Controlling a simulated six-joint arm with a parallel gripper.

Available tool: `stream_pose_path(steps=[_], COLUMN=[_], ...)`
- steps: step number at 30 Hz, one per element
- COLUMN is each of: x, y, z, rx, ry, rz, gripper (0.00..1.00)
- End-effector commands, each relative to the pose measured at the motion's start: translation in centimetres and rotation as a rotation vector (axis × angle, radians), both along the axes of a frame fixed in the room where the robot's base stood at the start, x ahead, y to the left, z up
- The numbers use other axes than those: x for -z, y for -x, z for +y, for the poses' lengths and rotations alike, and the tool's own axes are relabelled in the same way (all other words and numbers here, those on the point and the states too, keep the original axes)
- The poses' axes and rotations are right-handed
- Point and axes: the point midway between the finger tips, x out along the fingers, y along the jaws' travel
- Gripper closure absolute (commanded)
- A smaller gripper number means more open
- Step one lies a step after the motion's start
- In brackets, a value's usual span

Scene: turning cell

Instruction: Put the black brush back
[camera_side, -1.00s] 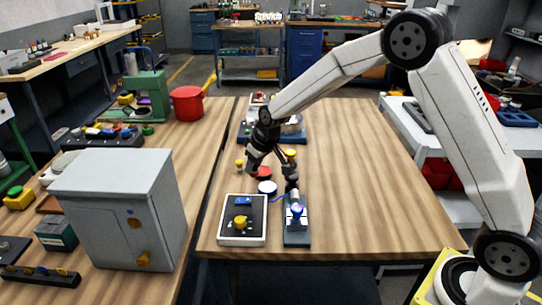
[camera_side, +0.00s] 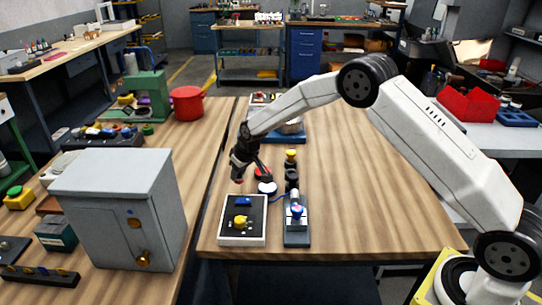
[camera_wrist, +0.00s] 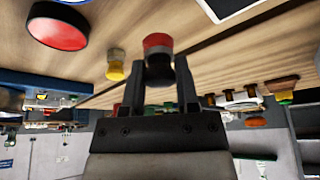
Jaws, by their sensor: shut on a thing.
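My gripper (camera_side: 240,175) hangs over the wood table, left of the red round button (camera_side: 263,173). In the wrist view my gripper (camera_wrist: 161,90) is shut on a short black cylinder with a red end (camera_wrist: 158,50). The red end also shows in the side view, just below the jaws. No bristles show, so I cannot tell whether this is the black brush. A yellow knob (camera_wrist: 116,68) stands close by in the wrist view. A small black upright piece (camera_side: 291,175) stands in front of a yellow-topped one (camera_side: 291,155).
A panel with a yellow knob (camera_side: 228,233) and a blue-topped fixture (camera_side: 296,212) stand at the table's front. A grey cabinet (camera_side: 108,225) stands on the left bench. The table's right half is clear.

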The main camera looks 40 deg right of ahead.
Motion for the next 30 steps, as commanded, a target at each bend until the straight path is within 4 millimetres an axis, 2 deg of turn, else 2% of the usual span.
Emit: stream_pose_path(steps=[8,16,30], x=[0.7,3.5,3.9], y=[-0.5,-0.5,-0.5], z=[0.0,0.0,0.0], rx=[0.0,0.0,0.0], ry=[0.0,0.0,0.0], rz=[0.001,0.001,-0.001], gripper=[1.0,1.0,1.0])
